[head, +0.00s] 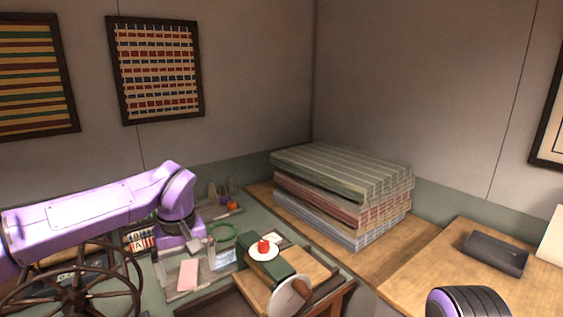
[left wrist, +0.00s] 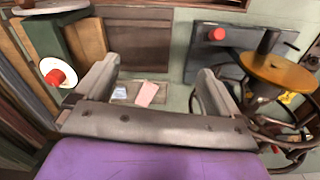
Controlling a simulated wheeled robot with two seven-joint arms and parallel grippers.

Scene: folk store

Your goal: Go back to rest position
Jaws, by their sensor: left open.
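My left gripper (head: 203,250) hangs from the purple left arm over the green table, left of centre in the head view. In the left wrist view its two grey fingers (left wrist: 157,84) stand wide apart with nothing between them. Beyond them on the table lie a pink piece (left wrist: 147,94) and a pale blue piece (left wrist: 119,93) in a shallow tray, both apart from the fingers. My right gripper is not in view; a purple and black part of my own body shows at the bottom right of the head view.
A dark spoked wheel (head: 72,292) stands at the lower left, close under my left arm. A white disc with a red knob (head: 264,246) sits right of the gripper. Folded striped cloths (head: 342,190) are stacked behind. A dark box (head: 494,254) lies on the wooden counter (head: 430,262).

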